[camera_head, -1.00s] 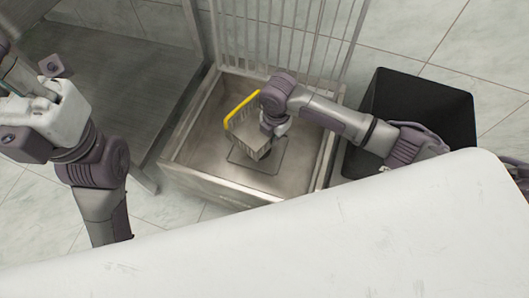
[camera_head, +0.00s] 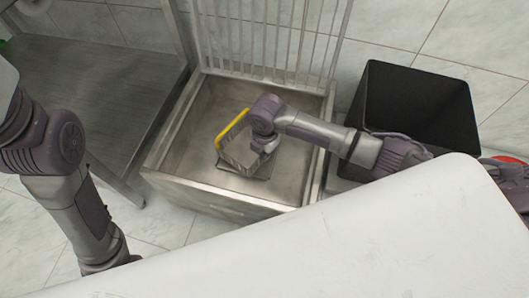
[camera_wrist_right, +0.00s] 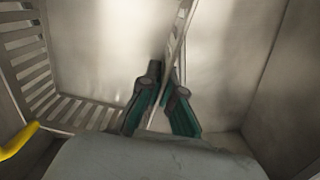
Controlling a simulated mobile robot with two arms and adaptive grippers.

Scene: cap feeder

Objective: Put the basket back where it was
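The basket (camera_head: 238,154), a small metal one with a yellow handle (camera_head: 231,128), is low inside the steel basin (camera_head: 169,157) of the feeder. Whether its underside touches the basin floor I cannot tell. My right gripper (camera_head: 264,146) reaches in from the right, at the basket's right side. In the right wrist view my right gripper's fingers (camera_wrist_right: 166,84) are close together on either side of a thin upright basket wall (camera_wrist_right: 181,35). The slotted basket side (camera_wrist_right: 75,112) and yellow handle (camera_wrist_right: 18,139) show at left. My left gripper is outside the picture; only that arm shows.
A slatted metal rack (camera_head: 262,38) stands behind the basin. A black open bin (camera_head: 420,110) is at the right. A grey steel table (camera_head: 100,80) is at the left. A white surface (camera_head: 330,240) fills the foreground. The basin floor around the basket is clear.

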